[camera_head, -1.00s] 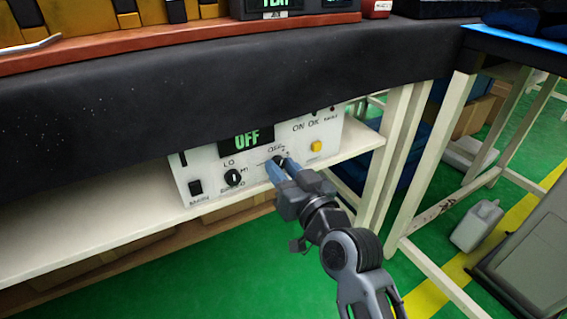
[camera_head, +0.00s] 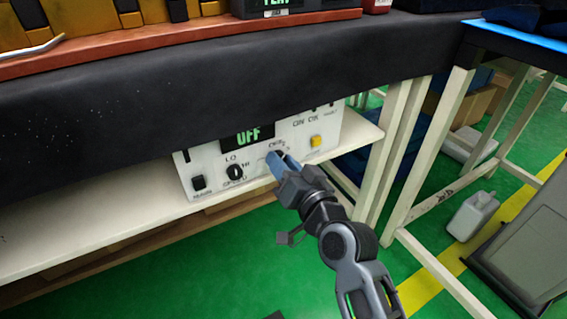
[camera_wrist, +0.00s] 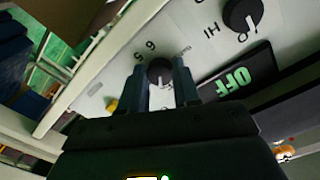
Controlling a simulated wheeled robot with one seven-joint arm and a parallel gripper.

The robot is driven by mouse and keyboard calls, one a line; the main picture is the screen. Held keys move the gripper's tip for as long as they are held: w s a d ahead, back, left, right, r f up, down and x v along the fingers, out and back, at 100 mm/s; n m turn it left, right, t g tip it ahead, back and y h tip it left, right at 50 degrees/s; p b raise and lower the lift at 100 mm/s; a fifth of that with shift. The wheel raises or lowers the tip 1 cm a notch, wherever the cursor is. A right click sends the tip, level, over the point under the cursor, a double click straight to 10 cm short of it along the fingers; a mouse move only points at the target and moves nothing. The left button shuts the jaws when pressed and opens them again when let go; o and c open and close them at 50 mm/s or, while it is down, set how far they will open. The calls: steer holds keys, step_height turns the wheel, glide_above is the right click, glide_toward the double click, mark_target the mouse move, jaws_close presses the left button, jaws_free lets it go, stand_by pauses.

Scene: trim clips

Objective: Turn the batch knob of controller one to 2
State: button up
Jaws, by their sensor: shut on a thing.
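The controller, a white panel box (camera_head: 212,160), stands on the shelf under the bench and its display (camera_head: 247,136) reads OFF. My gripper (camera_head: 280,161) is at the panel, right of the LO/HI knob (camera_head: 235,172). In the wrist view, my gripper (camera_wrist: 161,66) has its fingers on both sides of a dark round knob (camera_wrist: 160,73) with a white pointer line and is shut on it. Digits 5 and 6 show beside this knob; its other digits are hidden or unreadable. The head view hides most of the knob behind the fingers.
The dark bench edge (camera_head: 200,95) hangs over the panel top. White table legs (camera_head: 402,150) stand to the right. Green floor is open in front.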

steer(key=o, duration=1.1)
steer(key=shift+c, duration=0.2)
steer(key=v, duration=0.7)
steer(key=shift+s+d, duration=0.25)
steer(key=shift+s, duration=0.05)
